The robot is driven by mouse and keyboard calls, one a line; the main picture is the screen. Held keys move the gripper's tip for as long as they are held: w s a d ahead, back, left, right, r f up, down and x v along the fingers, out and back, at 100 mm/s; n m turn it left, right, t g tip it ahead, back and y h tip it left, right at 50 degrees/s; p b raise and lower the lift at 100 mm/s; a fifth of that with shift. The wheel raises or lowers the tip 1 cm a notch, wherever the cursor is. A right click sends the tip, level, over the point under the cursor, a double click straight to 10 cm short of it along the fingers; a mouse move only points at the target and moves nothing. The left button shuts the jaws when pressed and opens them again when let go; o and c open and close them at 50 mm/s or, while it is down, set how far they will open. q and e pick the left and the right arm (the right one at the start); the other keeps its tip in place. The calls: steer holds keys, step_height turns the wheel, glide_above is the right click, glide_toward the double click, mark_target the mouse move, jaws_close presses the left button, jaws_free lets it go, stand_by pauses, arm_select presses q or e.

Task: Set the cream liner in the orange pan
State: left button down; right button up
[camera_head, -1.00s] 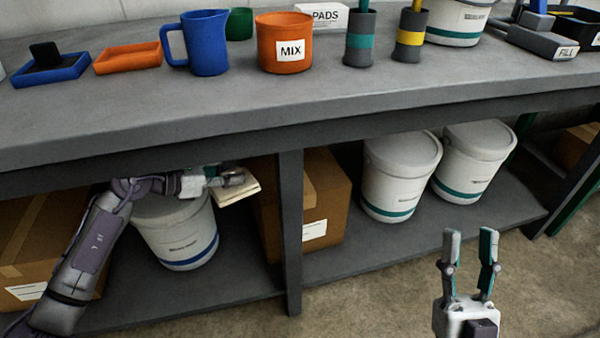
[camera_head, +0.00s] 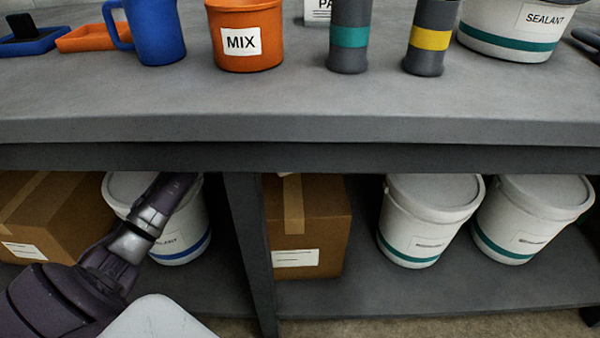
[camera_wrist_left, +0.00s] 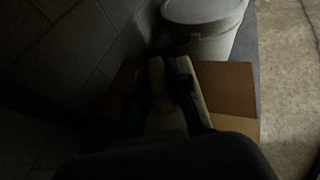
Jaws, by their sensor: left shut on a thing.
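The orange pan (camera_head: 92,39) lies on the bench top at the left, partly hidden behind the blue jug. My left arm reaches under the bench in the head view, and its gripper is out of sight there. In the dark left wrist view my left gripper (camera_wrist_left: 172,85) is shut on the cream liner (camera_wrist_left: 166,120). The liner shows only as a dim pale shape between the fingers, its outline hard to make out. My right gripper is not in view.
A blue jug (camera_head: 158,30), an orange MIX pot (camera_head: 245,55), and a blue tray (camera_head: 40,42) stand on the bench (camera_head: 300,105). Below are a carton (camera_head: 310,225) and white buckets (camera_head: 430,215). The bench edge overhangs the shelf.

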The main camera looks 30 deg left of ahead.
mark_target(292, 162)
arm_select(q)
step_height(292, 162, down, 4)
steer(key=shift+f+b, duration=0.15)
steer(key=shift+b, duration=0.45)
steer(key=shift+f+b, duration=0.55)
steer(key=shift+f, duration=0.85)
steer(key=shift+f, duration=0.2)
steer(key=c, duration=1.1)
jaws_free()
steer(key=shift+c, duration=0.2)
